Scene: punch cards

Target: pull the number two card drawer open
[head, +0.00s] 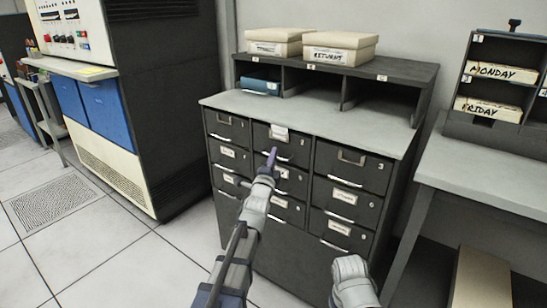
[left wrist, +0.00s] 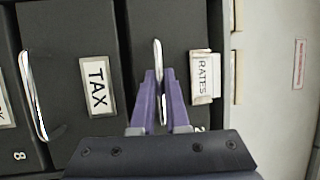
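The number two drawer (head: 296,150) is the top middle one in a dark grey card cabinet. Its front looks level with its neighbours, so it appears closed. My left gripper (head: 272,153) is at this drawer's front. In the left wrist view its purple fingers (left wrist: 159,76) lie close on both sides of the handle, appearing shut on it. My right gripper is not in view.
The TAX drawer (left wrist: 97,86) is directly below the number two drawer. The number three drawer (head: 350,172) is to its right. Two boxes (head: 341,48) stand on the cabinet's rear shelf unit (head: 425,77). A grey table (head: 490,170) is at right; open floor (head: 130,235) lies left.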

